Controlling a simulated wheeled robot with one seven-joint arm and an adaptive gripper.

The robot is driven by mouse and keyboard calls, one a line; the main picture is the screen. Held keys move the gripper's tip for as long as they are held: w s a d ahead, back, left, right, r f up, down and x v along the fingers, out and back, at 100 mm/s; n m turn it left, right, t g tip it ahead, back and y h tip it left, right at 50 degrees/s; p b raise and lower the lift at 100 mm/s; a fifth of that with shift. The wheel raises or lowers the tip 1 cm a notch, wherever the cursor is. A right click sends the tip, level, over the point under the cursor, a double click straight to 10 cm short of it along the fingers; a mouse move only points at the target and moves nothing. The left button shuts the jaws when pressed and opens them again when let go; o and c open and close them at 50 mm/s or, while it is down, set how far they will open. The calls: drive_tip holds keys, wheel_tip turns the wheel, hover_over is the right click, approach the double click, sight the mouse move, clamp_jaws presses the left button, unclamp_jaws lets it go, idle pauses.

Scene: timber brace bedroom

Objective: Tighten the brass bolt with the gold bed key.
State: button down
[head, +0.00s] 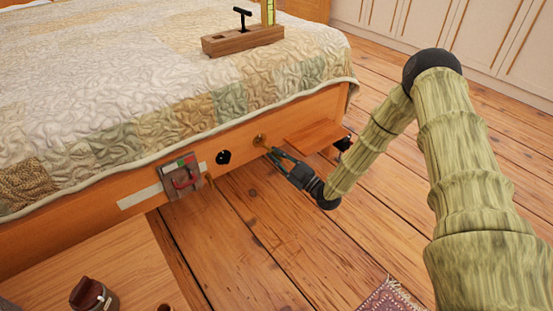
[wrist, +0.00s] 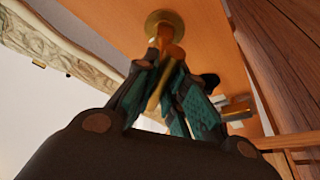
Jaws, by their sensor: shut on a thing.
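The brass bolt (head: 259,139) sits in the side of the wooden bed rail, below the quilt. In the wrist view its round brass flange (wrist: 178,19) shows at the top. My gripper (head: 271,153) is at the rail, right in front of the bolt. Its teal-padded fingers are shut on the gold bed key (wrist: 154,98), which also shows between the fingertips in the wrist view. The key's far end reaches the bolt and seems to meet it; the exact seating is hidden by the fingers.
A black round fitting (head: 223,157) and a grey and red device (head: 182,177) are on the rail to the left. A small wooden shelf (head: 318,136) juts out to the right. A wooden block (head: 243,40) with a black T-handled key stands on the quilt.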

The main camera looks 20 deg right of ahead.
drive_tip(key=shift+a+m+t+b, duration=0.1)
drive_tip(key=shift+m+t+b, duration=0.2)
drive_tip(key=shift+m+b, duration=0.5)
drive_tip(key=m+t+h+p, duration=0.1)
drive_tip(key=m, duration=0.2)
drive_tip(key=shift+r+m, duration=0.1)
drive_tip(key=shift+m, duration=0.3)
drive_tip(key=m+t+h, duration=0.1)
drive_tip(key=m+h, duration=0.1)
drive_tip(key=m, duration=0.1)
drive_tip(key=m+t+h, duration=0.1)
drive_tip(key=m+h, duration=0.1)
drive_tip(key=m, duration=0.2)
drive_tip(key=shift+p, duration=0.3)
drive_tip(key=shift+s+n+y+p, duration=0.2)
drive_tip(key=shift+n+y+p, duration=0.2)
drive_tip(key=shift+n, duration=0.3)
drive_tip(key=s+d+p, duration=0.3)
drive_tip(key=s, duration=0.5)
drive_tip(key=shift+s+d, duration=0.15)
drive_tip(key=shift+s, duration=0.1)
idle(0.3)
idle(0.5)
